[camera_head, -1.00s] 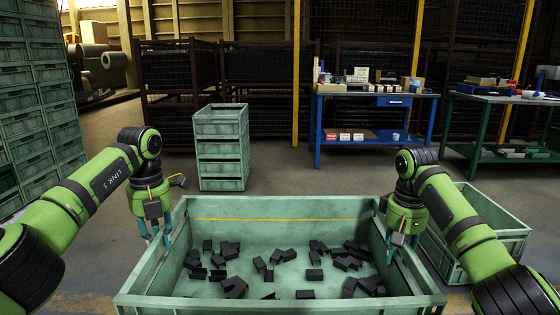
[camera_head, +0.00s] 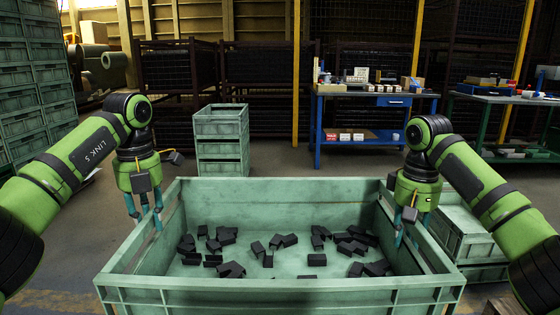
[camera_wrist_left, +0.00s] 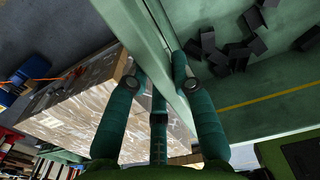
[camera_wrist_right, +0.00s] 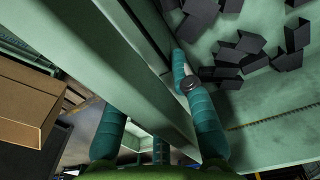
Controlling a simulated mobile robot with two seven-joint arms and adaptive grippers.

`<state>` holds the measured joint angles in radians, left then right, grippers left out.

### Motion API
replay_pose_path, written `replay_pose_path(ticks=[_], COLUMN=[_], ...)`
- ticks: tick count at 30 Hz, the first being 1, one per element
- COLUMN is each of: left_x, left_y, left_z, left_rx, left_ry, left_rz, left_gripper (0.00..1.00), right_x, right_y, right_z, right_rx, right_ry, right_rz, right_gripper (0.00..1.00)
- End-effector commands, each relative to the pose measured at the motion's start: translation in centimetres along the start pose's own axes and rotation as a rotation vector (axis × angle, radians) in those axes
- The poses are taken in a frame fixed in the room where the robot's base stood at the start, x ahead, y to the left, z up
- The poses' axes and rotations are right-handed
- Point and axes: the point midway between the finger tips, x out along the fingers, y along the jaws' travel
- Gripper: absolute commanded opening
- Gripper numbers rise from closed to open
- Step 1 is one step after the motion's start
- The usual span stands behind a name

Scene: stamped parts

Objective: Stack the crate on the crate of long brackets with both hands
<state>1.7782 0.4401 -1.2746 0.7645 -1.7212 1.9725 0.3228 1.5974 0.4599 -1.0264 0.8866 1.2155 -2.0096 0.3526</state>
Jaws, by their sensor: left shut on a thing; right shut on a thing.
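A large green crate (camera_head: 280,296) is in front of me in the head view, roughly level, with several short black brackets (camera_head: 232,269) loose on its floor. My left gripper (camera_head: 146,214) is shut on its left wall; in the left wrist view the fingers straddle that wall (camera_wrist_left: 140,35). My right gripper (camera_head: 405,232) is shut on its right wall; in the right wrist view one finger is inside the wall (camera_wrist_right: 130,75) and one outside. I cannot tell which crate holds long brackets. What is directly beneath the held crate is hidden in the head view.
Other green crates (camera_head: 468,243) stand close at the right, partly behind my right arm. A short crate stack (camera_head: 221,140) stands behind the held crate, and a tall stack (camera_head: 38,85) at the left. A blue workbench (camera_head: 375,115) is farther back. Floor shows between them.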

Motion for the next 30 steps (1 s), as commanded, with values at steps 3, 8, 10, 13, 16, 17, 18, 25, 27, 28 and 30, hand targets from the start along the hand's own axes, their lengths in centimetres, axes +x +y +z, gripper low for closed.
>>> replay_pose_path(ticks=[3,8,10,13,16,17,18,25,27,28,30], left_x=[-0.5,-0.4,-0.2,0.2,0.9,1.1,1.3,3.3,3.9,4.2,4.9], left_y=[-0.1,-0.1,-0.1,-0.1,0.0,0.0,-0.1,0.0,0.0,0.0,0.0], left_z=[0.0,-0.1,-0.1,-0.2,-0.3,-0.4,-0.5,-1.1,-1.2,-1.3,-1.5], left_rx=[0.002,0.002,0.003,0.004,0.003,0.004,0.004,0.003,0.004,0.003,0.003], left_ry=[-0.005,-0.005,-0.005,-0.005,-0.004,-0.004,-0.005,-0.005,-0.006,-0.006,-0.006], left_rz=[-0.003,-0.003,-0.002,-0.002,-0.003,-0.002,-0.003,-0.002,-0.002,-0.002,-0.003], left_gripper=[0.00,0.00,0.00,0.00,0.00,0.00,0.00,0.00,0.00,0.00,0.00], right_x=[-0.5,-0.4,-0.2,0.2,0.9,1.1,1.4,3.3,4.0,4.3,5.0], right_y=[-0.1,-0.1,-0.1,0.0,-0.1,-0.1,-0.1,0.0,0.0,0.0,0.0], right_z=[0.0,0.0,0.1,0.1,0.3,0.4,0.5,1.1,1.3,1.3,1.6], right_rx=[-0.001,-0.001,-0.002,-0.002,-0.003,-0.002,-0.003,-0.002,-0.002,-0.002,-0.001], right_ry=[0.008,0.007,0.007,0.006,0.005,0.005,0.006,0.004,0.003,0.003,0.003], right_rz=[-0.002,-0.002,-0.002,-0.002,-0.003,-0.003,-0.003,-0.003,-0.002,-0.002,-0.002], right_gripper=[0.00,0.00,0.00,0.00,0.00,0.00,0.00,0.00,0.00,0.00,0.00])
